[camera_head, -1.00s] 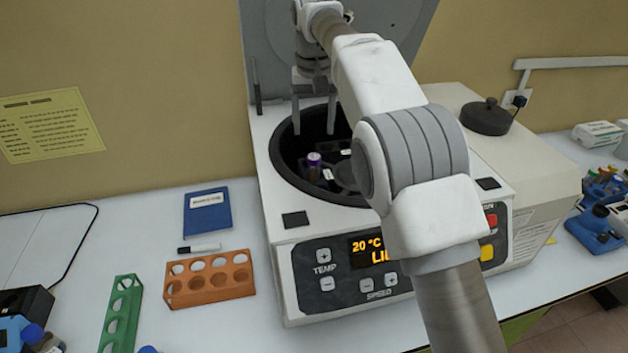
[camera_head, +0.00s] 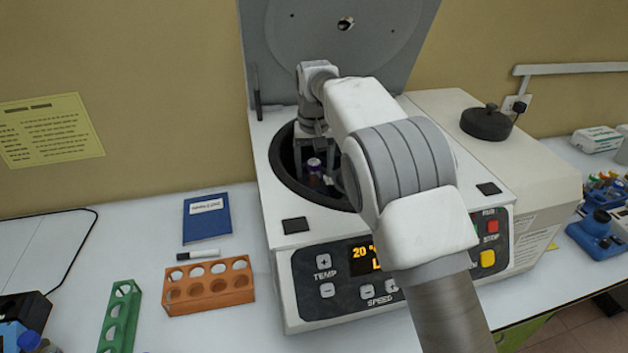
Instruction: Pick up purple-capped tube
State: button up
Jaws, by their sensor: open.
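The purple-capped tube (camera_head: 314,165) stands in the open bowl of the centrifuge (camera_head: 283,262), its cap up. My gripper (camera_head: 314,172) is down inside the bowl, open, with its fingers around or just behind the tube near the cap. I cannot tell whether the fingers touch the tube. The tube's lower part is dim inside the bowl, and my arm hides the bowl's right side.
The raised centrifuge lid (camera_head: 390,45) stands behind my arm. An orange rack (camera_head: 208,290), a green rack (camera_head: 120,315), a marker (camera_head: 198,255) and a blue book (camera_head: 207,218) lie on the table to the left. A dark round knob-topped lid (camera_head: 487,122) sits at right.

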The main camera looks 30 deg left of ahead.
grip_shut()
jog(key=shift+r, duration=0.2)
dwell(0.3)
notch_tip(320, 180, up, 18)
jog(key=p, duration=0.5)
jog(key=shift+f+p, duration=0.2)
jog(key=shift+p, duration=0.15)
